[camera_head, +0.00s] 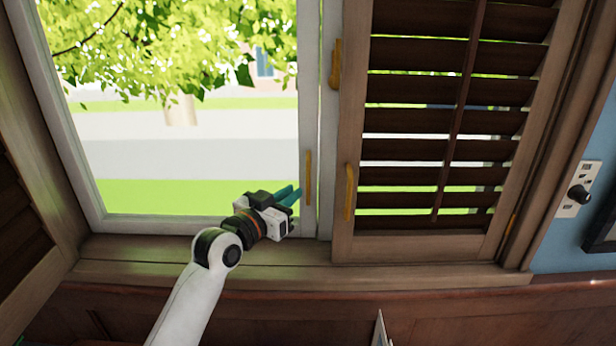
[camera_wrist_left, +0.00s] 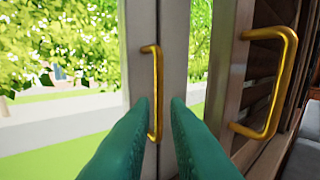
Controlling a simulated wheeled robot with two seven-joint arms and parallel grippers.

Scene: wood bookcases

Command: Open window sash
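The window sash (camera_head: 309,100) is a pale frame around clear glass, and it looks closed. A brass handle (camera_head: 308,178) stands upright on its right stile. My left gripper (camera_head: 293,196) is just left of and close to that handle in the head view. In the left wrist view the handle (camera_wrist_left: 154,92) lies between the two green fingertips (camera_wrist_left: 160,105), which are apart. The fingers do not visibly grip it; whether either touches it I cannot tell. My right gripper is in neither view.
A brown louvred shutter (camera_head: 395,245) with a brass handle (camera_head: 349,192) stands right of the sash; that handle also shows in the left wrist view (camera_wrist_left: 285,80). Another brass handle (camera_head: 336,65) sits higher up. A wooden sill (camera_head: 400,275) runs below. A switch plate (camera_head: 579,190) is on the blue wall.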

